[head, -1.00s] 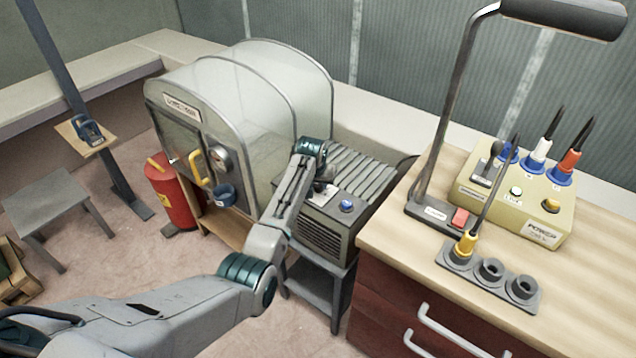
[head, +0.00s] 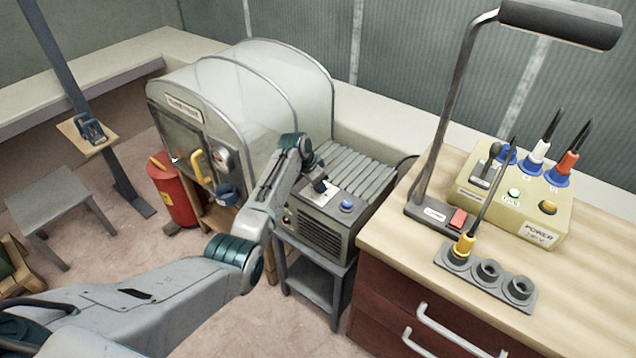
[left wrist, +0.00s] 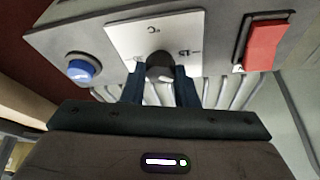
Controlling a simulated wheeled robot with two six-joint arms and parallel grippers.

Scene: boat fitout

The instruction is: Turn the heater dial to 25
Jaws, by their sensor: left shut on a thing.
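The heater (head: 322,238) is a grey ribbed box on a small dark stand, left of the wooden bench. Its white dial plate (left wrist: 120,38) has small marks that I cannot read for sure. My left gripper (head: 320,184) reaches the plate from above. In the left wrist view my left gripper (left wrist: 160,80) has its two dark fingers shut on the sides of the dark dial (left wrist: 160,66). The fingers partly cover the dial, and I cannot tell which mark it points to. My right gripper is out of view.
The heater also has a blue button (head: 347,204) and, in the left wrist view, a red rocker switch (left wrist: 264,42). A clear-domed cabinet (head: 185,140) stands close on the left. The bench (head: 400,262) with lamp and power box is on the right.

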